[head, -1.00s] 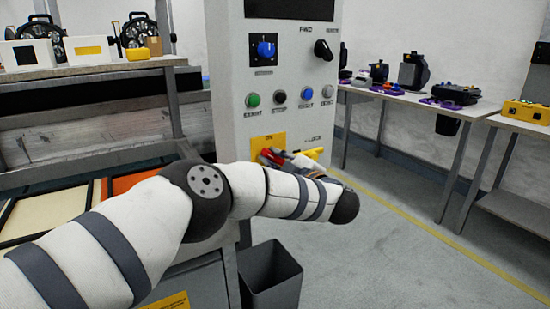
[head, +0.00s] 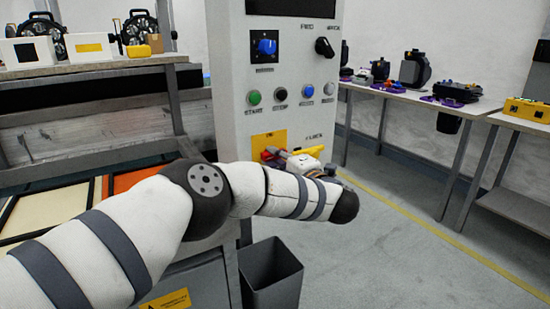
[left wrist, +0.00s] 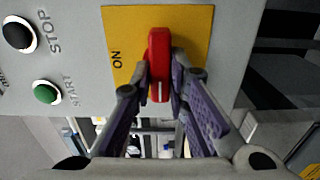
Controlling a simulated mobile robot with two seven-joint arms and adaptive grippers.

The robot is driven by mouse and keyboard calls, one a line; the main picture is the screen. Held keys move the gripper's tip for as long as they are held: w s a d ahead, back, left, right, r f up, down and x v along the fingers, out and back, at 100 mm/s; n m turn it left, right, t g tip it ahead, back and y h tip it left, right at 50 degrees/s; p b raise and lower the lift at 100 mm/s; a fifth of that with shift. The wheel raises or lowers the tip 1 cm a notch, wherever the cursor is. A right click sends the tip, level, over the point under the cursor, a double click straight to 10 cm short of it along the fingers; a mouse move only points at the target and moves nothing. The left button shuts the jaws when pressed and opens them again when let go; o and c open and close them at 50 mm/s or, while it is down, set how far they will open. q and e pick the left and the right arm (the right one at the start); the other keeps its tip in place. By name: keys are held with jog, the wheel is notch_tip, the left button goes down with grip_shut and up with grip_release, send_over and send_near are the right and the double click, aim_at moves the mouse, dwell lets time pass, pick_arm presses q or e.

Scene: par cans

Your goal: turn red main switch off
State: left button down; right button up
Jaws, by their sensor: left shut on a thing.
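The red main switch (head: 269,153) sits on a yellow plate (head: 271,140) low on the grey control cabinet, partly hidden by my arm. In the left wrist view its red handle (left wrist: 159,62) stands upright in the picture, on the yellow plate (left wrist: 190,22). The sideways ON mark is left of the handle, so the handle lies crosswise, level on the cabinet, with ON above it. My left gripper (left wrist: 160,80) is shut on the handle, one finger on each side; it also shows in the head view (head: 285,157), mostly covered by my wrist. My right gripper is not in view.
Green start (head: 254,97) and black stop (head: 280,94) buttons, a blue knob (head: 266,46) and a black knob (head: 324,47) are above. A yellow lock part (head: 310,151) is just right of the switch. A grey bin (head: 270,275) stands below.

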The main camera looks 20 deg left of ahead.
pick_arm(q)
jog(key=shift+f, duration=0.1)
dwell(0.4)
jog(key=c, duration=1.6)
grip_release()
jog(key=shift+o, duration=0.2)
jog(key=shift+d, duration=0.1)
jog(key=v, duration=1.2)
